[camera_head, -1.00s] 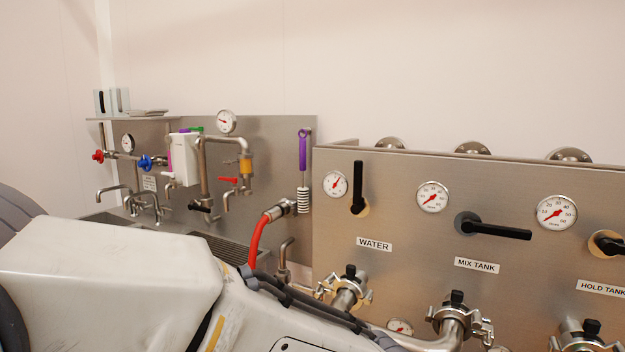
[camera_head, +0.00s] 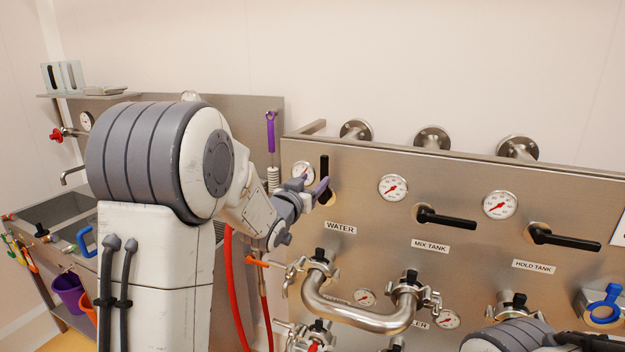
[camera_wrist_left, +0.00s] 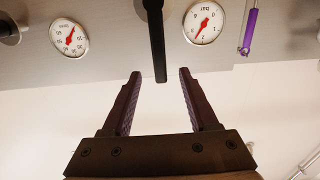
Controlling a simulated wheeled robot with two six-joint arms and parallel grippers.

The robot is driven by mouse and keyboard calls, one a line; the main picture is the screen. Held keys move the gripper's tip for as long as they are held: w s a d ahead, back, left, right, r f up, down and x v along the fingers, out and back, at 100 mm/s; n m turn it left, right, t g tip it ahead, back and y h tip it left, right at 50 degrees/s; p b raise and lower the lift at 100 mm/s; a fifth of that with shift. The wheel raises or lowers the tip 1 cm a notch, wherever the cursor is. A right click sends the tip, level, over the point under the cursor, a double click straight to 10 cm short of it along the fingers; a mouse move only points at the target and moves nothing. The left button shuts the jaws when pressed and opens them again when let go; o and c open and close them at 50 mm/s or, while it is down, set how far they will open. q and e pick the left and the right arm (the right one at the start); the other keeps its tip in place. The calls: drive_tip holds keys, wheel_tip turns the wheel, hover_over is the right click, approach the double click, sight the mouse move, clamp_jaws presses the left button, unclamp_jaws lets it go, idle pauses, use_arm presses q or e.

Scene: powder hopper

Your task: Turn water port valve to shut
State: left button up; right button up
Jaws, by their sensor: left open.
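The water port valve has a black lever handle (camera_head: 324,166) that points straight up, above the WATER label (camera_head: 341,228) on the steel panel. My left gripper (camera_head: 314,184) is at this handle, with purple fingers that partly cover its lower part and hub. In the left wrist view the black handle (camera_wrist_left: 155,38) reaches down between the two fingertips of the open gripper (camera_wrist_left: 158,73). A gap shows on each side, so neither finger appears to touch it. My right gripper is out of view.
The water gauge (camera_head: 303,173) is just left of the handle. The mix tank handle (camera_head: 446,218) and hold tank handle (camera_head: 565,238) lie nearly sideways to the right. A curved steel pipe (camera_head: 358,318) with clamps juts out below. A red hose (camera_head: 229,285) hangs at left.

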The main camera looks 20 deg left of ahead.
sight(323, 172)
use_arm(q)
drive_tip(key=w+p, duration=0.1)
drive_tip(key=w, duration=0.3)
drive_tip(key=shift+d, duration=0.15)
drive_tip(key=shift+w, duration=1.9)
